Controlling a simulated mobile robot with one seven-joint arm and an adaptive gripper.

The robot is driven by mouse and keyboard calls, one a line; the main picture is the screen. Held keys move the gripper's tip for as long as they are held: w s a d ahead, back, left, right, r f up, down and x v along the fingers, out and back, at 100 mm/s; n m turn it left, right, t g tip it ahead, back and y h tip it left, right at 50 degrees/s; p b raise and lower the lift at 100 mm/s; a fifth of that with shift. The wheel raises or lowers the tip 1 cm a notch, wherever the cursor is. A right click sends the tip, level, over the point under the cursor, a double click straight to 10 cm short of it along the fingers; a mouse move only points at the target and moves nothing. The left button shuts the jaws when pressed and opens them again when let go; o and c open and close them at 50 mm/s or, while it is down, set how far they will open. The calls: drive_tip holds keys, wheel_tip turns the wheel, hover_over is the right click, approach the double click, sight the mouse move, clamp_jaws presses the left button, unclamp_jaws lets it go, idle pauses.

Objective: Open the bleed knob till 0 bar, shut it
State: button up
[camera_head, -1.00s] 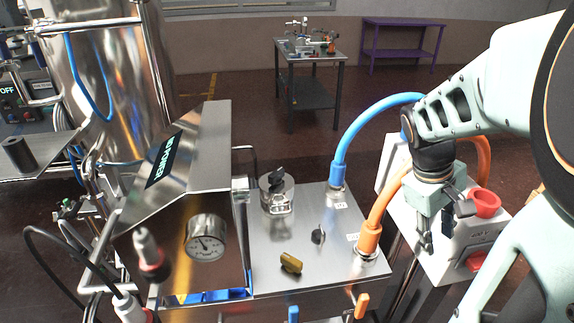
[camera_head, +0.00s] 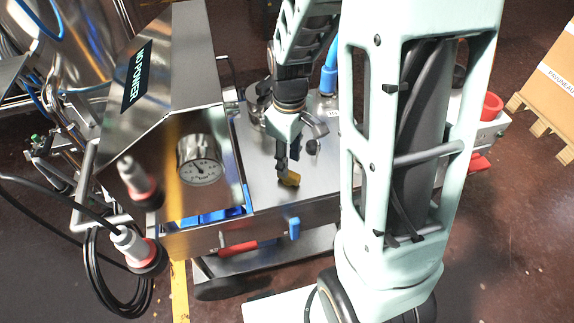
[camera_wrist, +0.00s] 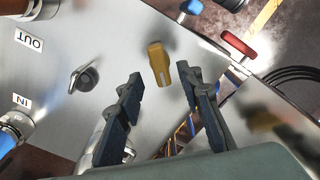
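A brass-coloured knob (camera_head: 291,179) sits on the steel panel (camera_head: 262,192) near its front edge. In the wrist view the brass knob (camera_wrist: 158,62) lies ahead of the gap between my fingertips. My gripper (camera_head: 286,166) is above it, pointing down; the wrist view shows my gripper (camera_wrist: 160,77) open, with nothing between its fingers. A round pressure gauge (camera_head: 200,160) stands left of the panel; its needle points up and left, its numbers too small to read.
A blue handle (camera_head: 294,228) and a red handle (camera_head: 238,246) stick out below the panel's front edge. A grey and red plug (camera_head: 137,180) stands at the left. A blue hose (camera_head: 329,75) rises behind my gripper. My arm hides the panel's right side.

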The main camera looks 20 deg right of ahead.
sight(294, 178)
wheel_tip(294, 178, down, 4)
drive_tip(key=shift+f+b, duration=0.1)
drive_tip(key=shift+b, duration=0.2)
drive_tip(key=shift+c, duration=0.6)
clamp_jaws()
